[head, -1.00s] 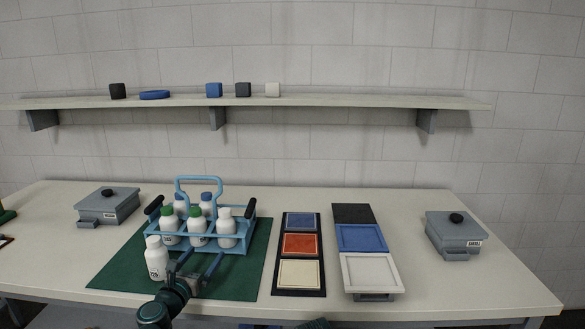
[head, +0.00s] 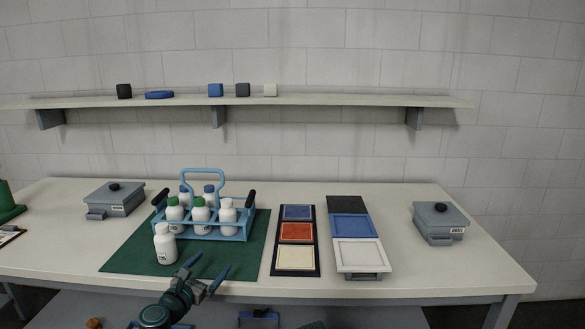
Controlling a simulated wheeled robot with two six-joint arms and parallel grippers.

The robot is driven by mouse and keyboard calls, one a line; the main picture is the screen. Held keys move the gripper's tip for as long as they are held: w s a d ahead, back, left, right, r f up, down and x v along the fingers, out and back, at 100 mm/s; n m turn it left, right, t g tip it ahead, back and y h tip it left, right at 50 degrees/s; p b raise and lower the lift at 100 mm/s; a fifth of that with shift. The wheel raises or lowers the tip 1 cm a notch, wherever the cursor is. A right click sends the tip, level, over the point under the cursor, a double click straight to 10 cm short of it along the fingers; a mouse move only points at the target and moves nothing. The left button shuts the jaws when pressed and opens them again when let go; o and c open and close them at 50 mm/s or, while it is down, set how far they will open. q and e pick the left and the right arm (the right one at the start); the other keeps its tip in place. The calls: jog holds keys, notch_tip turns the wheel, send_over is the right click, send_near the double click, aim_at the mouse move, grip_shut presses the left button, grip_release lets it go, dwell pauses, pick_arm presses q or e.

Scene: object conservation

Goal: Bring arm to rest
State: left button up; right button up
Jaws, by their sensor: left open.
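My left gripper (head: 206,274) is open and empty at the table's front edge, over the front of the green mat (head: 236,262). A white bottle (head: 165,245) stands upright on the mat, left of and behind the gripper, apart from it. Behind it a light blue carrier (head: 240,232) with a raised handle holds several white bottles, some with green caps and some with blue caps. My right gripper does not show; a small dark green piece at the bottom edge cannot be told for certain.
Right of the mat lie a black tray (head: 281,272) with three coloured panels and a stack of framed panels (head: 358,253). Grey lidded boxes stand at left (head: 114,200) and right (head: 440,222). A wall shelf (head: 330,101) holds small blocks. The white table (head: 400,290) is bare at front right.

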pick_arm(q)
jog(key=s+d+f+m+g+h, duration=0.1)
jog(key=s+d+f+m+g, duration=0.3)
jog(key=m, duration=0.4)
jog(key=s+d+f+m+g+h, duration=0.1)
jog(key=s+d+f+m+g, duration=0.1)
jog(key=d+f+m+g, duration=0.35)
jog(key=s+a+f+m+g+y, duration=0.3)
jog(key=s+f+m+g+y, duration=0.3)
jog(key=s+f+m, duration=0.8)
jog(key=s+d+r+m+y+p, duration=0.1)
jog(key=s+d+r+m+p, duration=0.1)
jog(key=d+r+p, duration=0.3)
jog(key=s+d+r+m+g+y+p, duration=0.1)
jog(key=d+r+m+p, duration=0.3)
jog(key=r, duration=0.4)
jog(key=shift+s+d+r+p, duration=0.25)
jog(key=shift+s+d+p, duration=0.1)
jog(key=shift+s+p, duration=0.35)
